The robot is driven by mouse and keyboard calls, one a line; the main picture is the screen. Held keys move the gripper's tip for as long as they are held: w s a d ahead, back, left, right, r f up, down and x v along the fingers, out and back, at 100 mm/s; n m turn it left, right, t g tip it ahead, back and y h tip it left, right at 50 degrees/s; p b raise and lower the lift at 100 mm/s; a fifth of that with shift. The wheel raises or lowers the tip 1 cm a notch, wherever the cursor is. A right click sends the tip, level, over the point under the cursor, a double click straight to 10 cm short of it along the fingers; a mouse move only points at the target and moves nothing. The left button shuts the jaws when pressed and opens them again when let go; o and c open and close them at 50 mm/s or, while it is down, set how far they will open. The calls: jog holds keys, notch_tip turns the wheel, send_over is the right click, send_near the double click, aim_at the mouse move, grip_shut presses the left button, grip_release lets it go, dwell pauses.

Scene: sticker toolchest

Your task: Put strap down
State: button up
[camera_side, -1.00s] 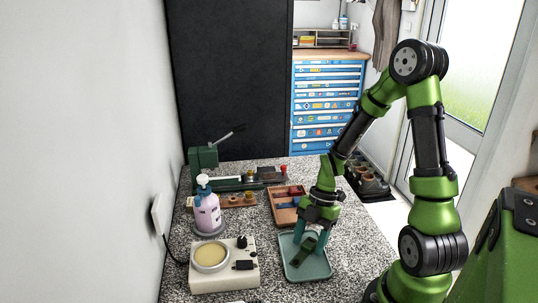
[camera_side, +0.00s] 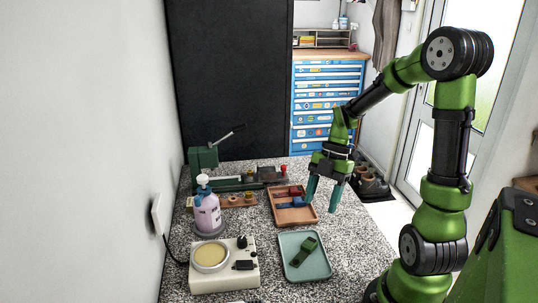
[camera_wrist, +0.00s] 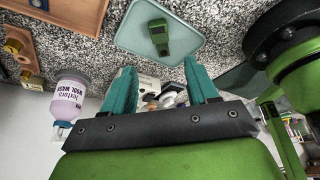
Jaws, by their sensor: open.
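A dark green strap (camera_side: 305,249) lies flat on the pale teal tray (camera_side: 290,270) at the front of the counter. In the wrist view the strap (camera_wrist: 158,36) lies on the tray (camera_wrist: 186,14), with nothing touching it. My gripper (camera_side: 323,203) is open and empty, raised above the counter behind and to the right of the tray. Its teal fingers (camera_wrist: 162,84) are spread apart in the wrist view.
A brown wooden tray (camera_side: 296,217) with blue and red pieces stands behind the teal tray. A cream device with a round pad (camera_side: 225,278) and a purple pump bottle (camera_side: 207,214) are to the left. A green press (camera_side: 203,159) stands at the back left. Speckled counter (camera_side: 350,255) is clear at right.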

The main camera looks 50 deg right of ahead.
jog(key=s+a+r+m+t+h, duration=0.1)
jog(key=a+r+m+t, duration=0.2)
jog(key=a+r+m, duration=0.3)
jog(key=s+a+r+m+t+h, duration=0.1)
jog(key=a+r+m+t, duration=0.3)
jog(key=m, duration=1.1)
jog(key=a+r, duration=0.3)
jog(key=a, duration=0.1)
jog(key=shift+a+m, duration=0.2)
jog(key=shift+m, duration=0.1)
